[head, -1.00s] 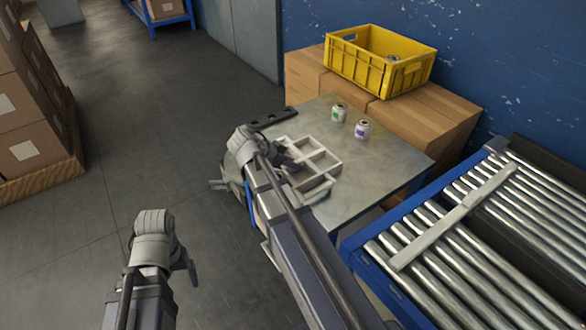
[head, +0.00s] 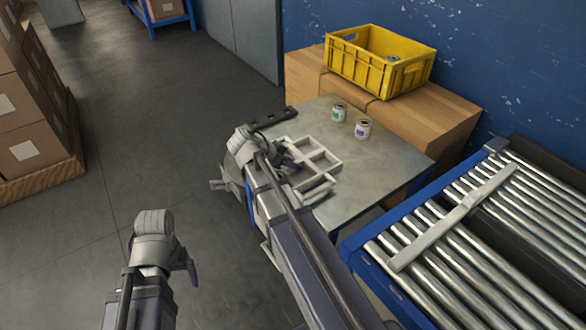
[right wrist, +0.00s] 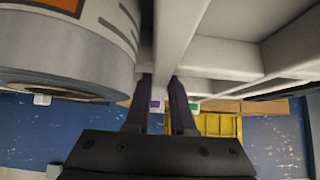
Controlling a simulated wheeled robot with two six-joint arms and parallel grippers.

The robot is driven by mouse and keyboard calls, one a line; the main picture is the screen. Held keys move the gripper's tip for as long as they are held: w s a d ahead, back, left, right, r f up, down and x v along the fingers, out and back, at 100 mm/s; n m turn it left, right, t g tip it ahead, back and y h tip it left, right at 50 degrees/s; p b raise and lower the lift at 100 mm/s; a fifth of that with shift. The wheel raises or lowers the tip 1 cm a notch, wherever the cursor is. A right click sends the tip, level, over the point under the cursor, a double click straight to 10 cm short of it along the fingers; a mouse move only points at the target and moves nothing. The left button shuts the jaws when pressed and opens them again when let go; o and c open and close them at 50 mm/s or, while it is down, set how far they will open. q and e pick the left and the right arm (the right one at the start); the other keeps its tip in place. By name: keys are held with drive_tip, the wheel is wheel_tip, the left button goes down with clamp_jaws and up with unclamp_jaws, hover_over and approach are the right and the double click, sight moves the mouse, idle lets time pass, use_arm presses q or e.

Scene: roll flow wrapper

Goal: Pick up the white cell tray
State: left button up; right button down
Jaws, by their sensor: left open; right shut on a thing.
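The white cell tray (head: 322,157) is on or just above the grey metal table; I cannot tell whether it touches. Its left part is hidden behind my right arm. My right gripper (head: 284,158) is at the tray's left side in the head view. In the right wrist view my right gripper (right wrist: 160,100) has its two dark fingers closed on a thin wall of the tray (right wrist: 225,55), with cells opening to the right. My left gripper (head: 191,268) is open and empty, low at the left over the floor, far from the tray.
Two small cans, green-labelled (head: 339,112) and purple-labelled (head: 362,129), stand behind the tray on the table (head: 385,165). A yellow crate (head: 378,68) and a roller conveyor (head: 450,235) flank the table.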

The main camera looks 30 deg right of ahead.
drive_tip(key=shift+r, duration=0.15)
idle(0.3)
wheel_tip(320, 180, up, 10)
drive_tip(key=p, duration=1)
